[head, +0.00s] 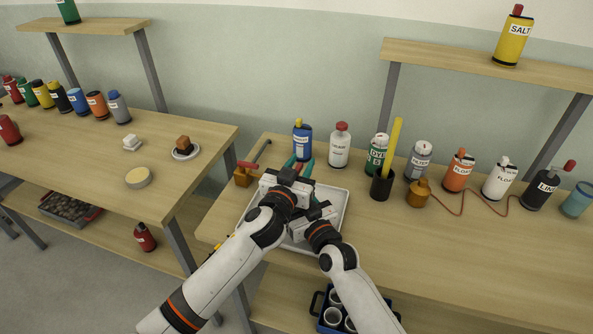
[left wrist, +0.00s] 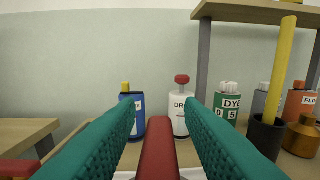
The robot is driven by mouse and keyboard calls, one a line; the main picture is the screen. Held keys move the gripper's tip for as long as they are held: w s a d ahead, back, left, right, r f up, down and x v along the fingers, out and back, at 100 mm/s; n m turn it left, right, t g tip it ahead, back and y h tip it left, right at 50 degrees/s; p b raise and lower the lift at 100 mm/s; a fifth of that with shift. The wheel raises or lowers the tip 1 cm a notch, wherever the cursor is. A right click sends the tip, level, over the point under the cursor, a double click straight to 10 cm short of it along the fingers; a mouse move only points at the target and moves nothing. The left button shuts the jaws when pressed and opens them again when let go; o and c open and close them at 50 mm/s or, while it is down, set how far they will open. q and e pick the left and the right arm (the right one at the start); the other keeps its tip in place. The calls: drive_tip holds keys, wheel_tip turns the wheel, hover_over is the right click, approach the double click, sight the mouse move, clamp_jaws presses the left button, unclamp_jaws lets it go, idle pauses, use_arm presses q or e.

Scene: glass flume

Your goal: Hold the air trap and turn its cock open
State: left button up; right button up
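My left gripper (head: 299,166) is over the white tray (head: 345,208), its two teal fingers spread apart. In the left wrist view a red bar (left wrist: 158,155) runs between these fingers with a gap on each side. It may be the cock's handle. The air trap's body is not clearly visible; my grippers cover that part of the tray. My right gripper (head: 312,214) is close below the left one, over the tray. Its fingertips are hidden, so I cannot tell whether it holds anything.
A brass valve with a red lever (head: 243,177) stands left of the tray. Behind are a blue bottle (head: 302,144), a white bottle with a red knob (head: 340,147) and a green dye bottle (head: 376,155). A dark cup (head: 382,186) holds a yellow rod. The bench front right is clear.

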use_arm(q)
drive_tip(key=v, duration=1.2)
use_arm(e)
drive_tip(key=o, duration=1.1)
use_arm(q)
drive_tip(key=shift+w, duration=0.1)
